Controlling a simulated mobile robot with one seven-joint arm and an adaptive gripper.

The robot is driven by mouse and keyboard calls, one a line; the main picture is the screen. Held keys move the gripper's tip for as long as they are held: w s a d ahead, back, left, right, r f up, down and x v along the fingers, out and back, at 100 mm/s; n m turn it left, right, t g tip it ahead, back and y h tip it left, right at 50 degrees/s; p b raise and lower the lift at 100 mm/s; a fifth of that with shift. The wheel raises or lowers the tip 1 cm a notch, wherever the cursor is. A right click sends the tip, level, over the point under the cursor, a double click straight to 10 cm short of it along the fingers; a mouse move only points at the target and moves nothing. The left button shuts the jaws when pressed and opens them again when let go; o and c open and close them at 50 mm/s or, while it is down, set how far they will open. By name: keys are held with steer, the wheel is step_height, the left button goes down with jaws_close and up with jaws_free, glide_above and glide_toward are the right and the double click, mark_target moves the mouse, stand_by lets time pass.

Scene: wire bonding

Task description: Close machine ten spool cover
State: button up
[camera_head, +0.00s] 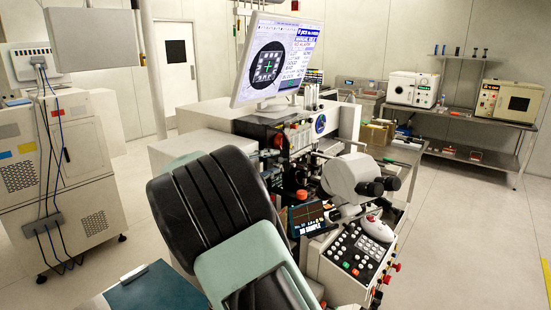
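A wire bonding machine (347,122) stands in the middle, with a white housing, a microscope (352,178) and a button panel (357,250) at its front. I cannot make out a ten label or which part is the spool cover, nor whether a cover is open or shut. My black and pale green arm fills the lower middle and hides the left front of the machine. My gripper does not show.
A monitor (277,62) stands on the machine. A white cabinet (52,172) with cables stands at left. A metal bench (472,160) with two box-shaped instruments stands at back right. The floor (475,235) at right is clear.

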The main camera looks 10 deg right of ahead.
steer(key=shift+x, duration=1.2)
jaws_close()
